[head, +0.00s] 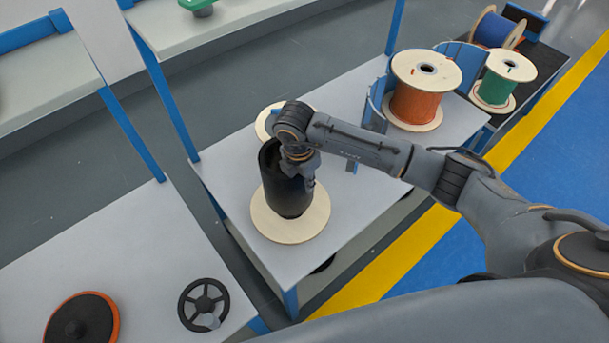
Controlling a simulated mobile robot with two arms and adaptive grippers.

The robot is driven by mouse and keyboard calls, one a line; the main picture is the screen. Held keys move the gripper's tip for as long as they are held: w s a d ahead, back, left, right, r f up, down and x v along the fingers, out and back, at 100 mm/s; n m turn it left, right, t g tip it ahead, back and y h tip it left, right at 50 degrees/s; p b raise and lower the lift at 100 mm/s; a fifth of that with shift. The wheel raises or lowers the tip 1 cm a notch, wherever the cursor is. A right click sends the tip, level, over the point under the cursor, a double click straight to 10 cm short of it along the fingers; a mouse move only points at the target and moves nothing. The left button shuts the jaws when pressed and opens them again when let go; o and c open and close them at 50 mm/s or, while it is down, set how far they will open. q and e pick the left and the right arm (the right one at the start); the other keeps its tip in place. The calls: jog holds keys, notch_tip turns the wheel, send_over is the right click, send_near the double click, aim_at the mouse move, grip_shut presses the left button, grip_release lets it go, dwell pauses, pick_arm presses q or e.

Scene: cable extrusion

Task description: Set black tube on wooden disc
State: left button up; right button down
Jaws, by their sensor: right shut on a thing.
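The black tube (287,199) stands upright over the wooden disc (291,232), near the disc's middle. Its lower end looks to be at the disc's surface, but I cannot tell whether it touches. The disc lies flat on the grey table at the centre of the head view. My right gripper (300,174) is shut on the tube's upper wall, on the right side of its rim. The gripper hides part of the tube's opening. My left gripper is not in view.
Another wooden disc (266,123) lies behind my right wrist, partly hidden. An orange cable spool (415,103) and a green spool (496,88) stand at the back right. A black handwheel (204,303) lies on the front left table (130,265). The grey table (350,205) is clear right of the disc.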

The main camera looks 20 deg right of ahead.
aim_at(306, 194)
jog(key=shift+f+b, duration=1.85)
jog(key=shift+f, duration=0.85)
jog(key=shift+f+b, duration=0.4)
jog(key=shift+f, duration=0.15)
jog(key=c, duration=1.6)
grip_release()
jog(key=shift+c, duration=0.2)
jog(key=shift+r, duration=0.1)
jog(key=shift+s+a+r+p, duration=0.1)
jog(key=shift+a+r+p, duration=0.1)
jog(key=shift+r+p, duration=1.45)
jog(key=shift+s+a+r+p, duration=0.1)
jog(key=shift+a+r+p, duration=0.1)
jog(key=shift+r+p, duration=1.45)
jog(key=shift+s+a+r+p, duration=0.15)
jog(key=shift+r+p, duration=0.9)
jog(key=shift+r, duration=1.1)
